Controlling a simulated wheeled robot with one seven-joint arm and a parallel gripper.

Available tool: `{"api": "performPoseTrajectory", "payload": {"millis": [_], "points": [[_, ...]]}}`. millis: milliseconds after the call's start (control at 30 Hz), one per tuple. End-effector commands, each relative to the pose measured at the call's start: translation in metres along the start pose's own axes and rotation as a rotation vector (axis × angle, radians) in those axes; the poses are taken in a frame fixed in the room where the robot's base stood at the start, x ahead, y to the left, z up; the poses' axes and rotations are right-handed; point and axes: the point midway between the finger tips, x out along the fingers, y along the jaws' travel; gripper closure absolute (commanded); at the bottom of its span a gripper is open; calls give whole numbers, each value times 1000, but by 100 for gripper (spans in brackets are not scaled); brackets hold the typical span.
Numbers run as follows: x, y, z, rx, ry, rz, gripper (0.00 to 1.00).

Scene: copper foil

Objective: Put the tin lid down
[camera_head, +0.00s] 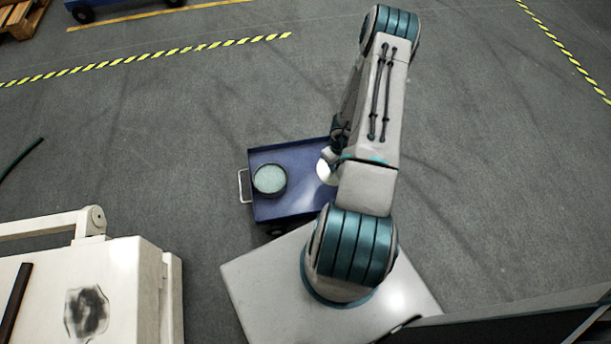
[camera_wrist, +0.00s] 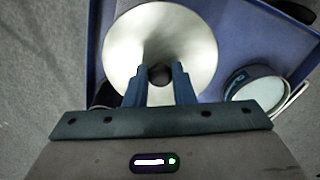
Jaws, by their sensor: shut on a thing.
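The tin lid (camera_wrist: 165,28) is a shiny silver disc with a dark knob at its middle. My gripper (camera_wrist: 160,74) is shut on that knob in the wrist view. In the head view, a pale part of the lid (camera_head: 325,171) shows over the right part of the blue cart (camera_head: 290,208); my arm hides the rest. I cannot tell whether the lid touches the cart top. A round tin (camera_head: 269,180) with a pale teal inside stands open on the cart's left part. It also shows at the right of the wrist view (camera_wrist: 257,90).
The cart has a metal handle (camera_head: 243,186) on its left side. Bare cart top lies between tin and lid. A white machine (camera_head: 130,290) stands at lower left. Grey floor surrounds the cart, with yellow-black tape (camera_head: 150,57) farther off.

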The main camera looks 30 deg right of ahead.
Motion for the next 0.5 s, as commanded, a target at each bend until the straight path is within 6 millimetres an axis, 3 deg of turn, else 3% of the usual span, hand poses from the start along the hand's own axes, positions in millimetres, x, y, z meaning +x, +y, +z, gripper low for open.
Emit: {"api": "performPoseTrajectory", "payload": {"millis": [200, 500], "points": [[37, -32, -38, -2, 2, -2, 100], [64, -66, -79, -1, 2, 0, 100]]}}
